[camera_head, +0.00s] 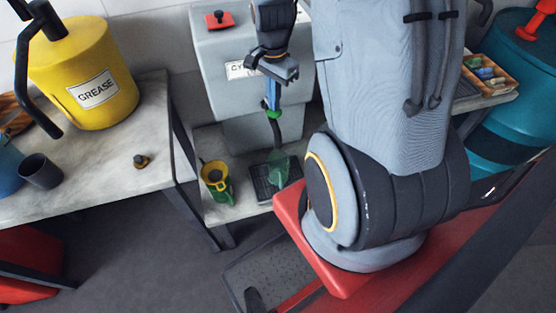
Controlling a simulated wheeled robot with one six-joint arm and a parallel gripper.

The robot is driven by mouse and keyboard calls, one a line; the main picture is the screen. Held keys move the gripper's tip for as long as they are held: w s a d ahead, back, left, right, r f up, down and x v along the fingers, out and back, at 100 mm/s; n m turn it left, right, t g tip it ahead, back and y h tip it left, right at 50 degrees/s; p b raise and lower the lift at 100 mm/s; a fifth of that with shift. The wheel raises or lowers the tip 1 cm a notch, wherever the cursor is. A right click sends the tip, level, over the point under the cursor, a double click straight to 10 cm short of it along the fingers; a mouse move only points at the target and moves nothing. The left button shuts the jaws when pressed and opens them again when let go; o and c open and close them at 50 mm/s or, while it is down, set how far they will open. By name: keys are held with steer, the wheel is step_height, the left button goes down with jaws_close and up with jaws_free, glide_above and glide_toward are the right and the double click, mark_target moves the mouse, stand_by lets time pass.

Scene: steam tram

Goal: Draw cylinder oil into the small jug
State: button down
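The grey tank (218,62), with a label partly hidden and reading "CY", stands on a low shelf at the upper middle. A slim dark spout with a blue part and a green collar (275,113) comes down its front. A translucent green vessel (279,167), perhaps the small jug, is below the spout over a dark grate (262,187). A green jug with a yellow funnel-like top (216,179) stands to the left of the grate. My gripper (280,68) is in front of the tank, just above the spout's blue part. Its fingertips are too small to read, and contact is unclear.
A marble-topped table (110,165) at left bears a yellow GREASE can (82,72), a dark cup (40,171) and a small brass piece (141,161). A teal drum (515,70) and a tray of small items (487,72) are at right. My arm hides the middle right.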

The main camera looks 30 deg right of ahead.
steer(key=shift+f+b, duration=0.9)
steer(key=shift+f, duration=0.8)
stand_by(6.3)
